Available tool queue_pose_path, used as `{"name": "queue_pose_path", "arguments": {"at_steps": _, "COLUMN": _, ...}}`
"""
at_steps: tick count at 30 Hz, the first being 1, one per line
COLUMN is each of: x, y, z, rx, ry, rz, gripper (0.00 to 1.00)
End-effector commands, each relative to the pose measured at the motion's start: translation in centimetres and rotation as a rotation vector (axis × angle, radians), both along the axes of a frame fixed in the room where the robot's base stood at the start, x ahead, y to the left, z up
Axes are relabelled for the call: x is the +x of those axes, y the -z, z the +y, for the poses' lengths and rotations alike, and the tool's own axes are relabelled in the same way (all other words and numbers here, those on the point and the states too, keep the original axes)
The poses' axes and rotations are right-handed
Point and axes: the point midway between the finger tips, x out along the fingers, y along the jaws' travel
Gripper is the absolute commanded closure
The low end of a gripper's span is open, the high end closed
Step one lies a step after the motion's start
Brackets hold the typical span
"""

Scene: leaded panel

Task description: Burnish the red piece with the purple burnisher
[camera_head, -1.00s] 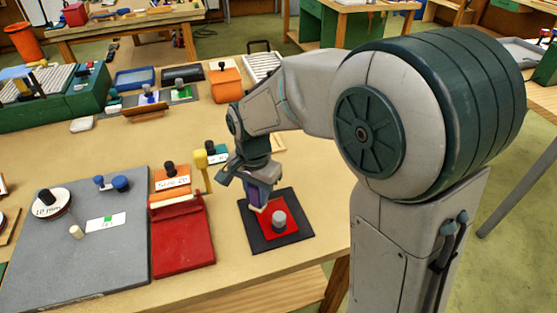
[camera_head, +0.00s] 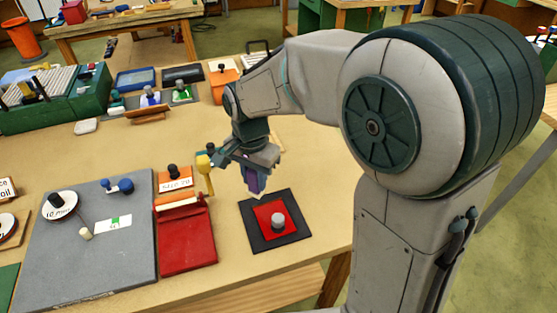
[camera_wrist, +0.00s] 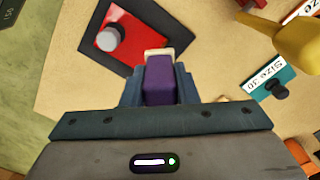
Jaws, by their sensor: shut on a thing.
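The red piece (camera_head: 265,213) lies on a black square mat (camera_head: 255,237) near the table's front edge, with a grey knob (camera_head: 278,221) standing on it. In the wrist view the red piece (camera_wrist: 104,50) is at the upper left. My gripper (camera_head: 252,174) is shut on the purple burnisher (camera_head: 256,184), which has a pale tip. In the wrist view the burnisher (camera_wrist: 160,80) sits between the fingers. It is held above the table, behind and left of the red piece in the head view, and apart from it.
A yellow-headed upright tool (camera_head: 205,172) and a red tray (camera_head: 188,245) stand left of the mat. A grey board (camera_head: 75,265) with knobs and labels is farther left. A teal plate (camera_wrist: 277,78) labelled Size 30 is near my gripper. The table right of the mat is bare.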

Motion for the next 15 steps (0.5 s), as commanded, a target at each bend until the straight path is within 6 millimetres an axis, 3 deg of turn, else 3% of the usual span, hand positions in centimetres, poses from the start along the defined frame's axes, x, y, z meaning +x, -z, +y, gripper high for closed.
{"name": "queue_pose_path", "arguments": {"at_steps": 6, "x": 0.06, "y": -1.31, "z": -0.07, "rx": 0.0, "ry": 0.002, "rz": -0.001, "gripper": 0.96}}
{"name": "queue_pose_path", "arguments": {"at_steps": 15, "x": 0.06, "y": -1.49, "z": -0.09, "rx": 0.0, "ry": 0.002, "rz": -0.001, "gripper": 0.96}}
